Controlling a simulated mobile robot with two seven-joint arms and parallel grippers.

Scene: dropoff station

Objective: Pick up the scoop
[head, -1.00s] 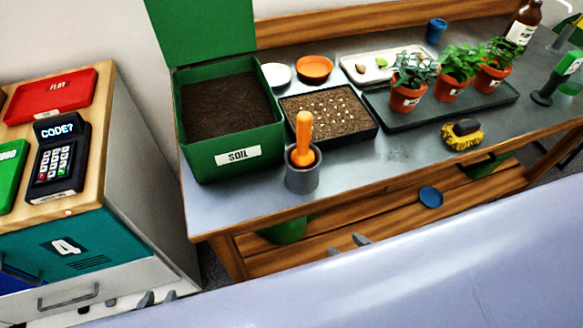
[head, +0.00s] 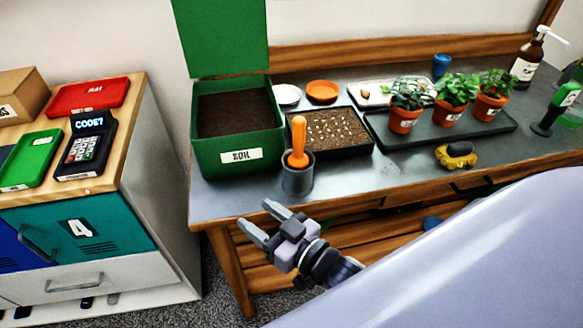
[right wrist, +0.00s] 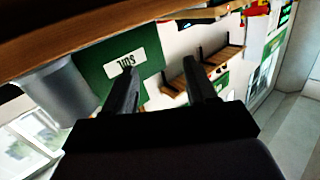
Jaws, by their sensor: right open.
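The scoop (head: 298,145) has an orange handle and stands upright in a grey cup (head: 297,180) near the front edge of the metal-topped bench, in the head view. Its lower end is hidden inside the cup. My right gripper (head: 257,217) is open and empty, in front of the bench edge, below and left of the cup. In the right wrist view the open fingers (right wrist: 160,92) have nothing between them, and the grey cup (right wrist: 58,95) shows at the left. My left gripper is not in view.
A green soil bin (head: 210,163) with a raised lid stands left of the cup, and a seed tray (head: 372,143) is just behind it. Potted plants stand on a dark tray (head: 480,135) to the right. A cabinet with a keypad (head: 85,148) is at the left.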

